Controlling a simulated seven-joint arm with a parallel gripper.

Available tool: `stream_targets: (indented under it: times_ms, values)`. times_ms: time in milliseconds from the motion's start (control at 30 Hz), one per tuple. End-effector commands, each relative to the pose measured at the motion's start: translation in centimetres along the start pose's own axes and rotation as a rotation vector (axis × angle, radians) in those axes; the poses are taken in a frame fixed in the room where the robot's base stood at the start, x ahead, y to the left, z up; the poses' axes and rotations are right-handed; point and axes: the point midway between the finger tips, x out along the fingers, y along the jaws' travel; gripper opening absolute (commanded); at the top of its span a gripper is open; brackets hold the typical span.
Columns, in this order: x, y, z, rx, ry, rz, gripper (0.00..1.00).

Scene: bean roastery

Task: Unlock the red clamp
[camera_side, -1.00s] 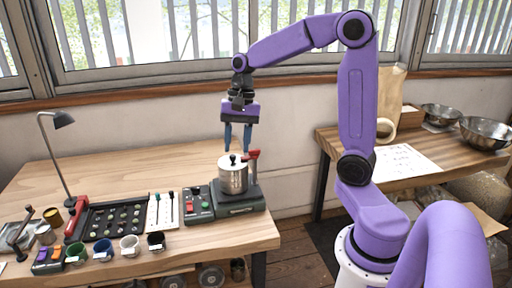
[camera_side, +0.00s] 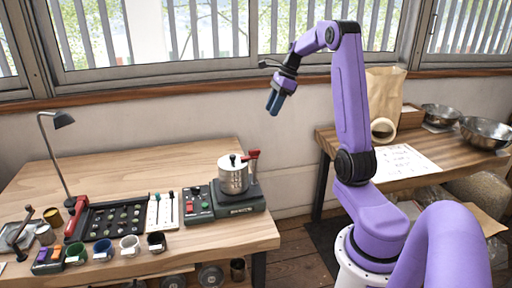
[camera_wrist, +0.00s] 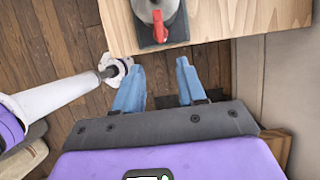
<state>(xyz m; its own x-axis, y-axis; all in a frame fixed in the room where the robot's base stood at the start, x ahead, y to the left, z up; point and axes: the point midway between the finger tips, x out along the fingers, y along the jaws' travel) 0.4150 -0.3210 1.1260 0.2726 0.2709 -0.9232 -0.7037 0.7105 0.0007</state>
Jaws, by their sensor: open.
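The red clamp (camera_side: 252,155) stands upright beside the lidded metal pot (camera_side: 233,176), on the dark base (camera_side: 238,200) at the right end of the workbench. In the wrist view the red clamp (camera_wrist: 160,27) shows at the top, in front of the pot. My gripper (camera_side: 274,103) is raised above and to the right of the bench, well apart from the clamp. In the wrist view its blue fingers (camera_wrist: 158,84) are spread with nothing between them. I cannot tell from these frames whether the clamp is locked.
A control box (camera_side: 199,203) with red and green buttons stands left of the pot. A black tray (camera_side: 108,217), several cups and a lamp (camera_side: 62,120) fill the bench's left. The bench's bare back (camera_side: 150,165) is free. A second table (camera_side: 420,165) stands right.

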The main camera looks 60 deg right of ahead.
Motion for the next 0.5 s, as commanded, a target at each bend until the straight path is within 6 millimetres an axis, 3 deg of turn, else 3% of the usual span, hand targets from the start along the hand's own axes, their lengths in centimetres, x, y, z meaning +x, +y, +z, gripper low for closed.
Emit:
stream_targets:
  times_ms: [500]
  values:
    - [9.6, 0.2, 0.0, -0.003, 0.001, 0.007, 0.40]
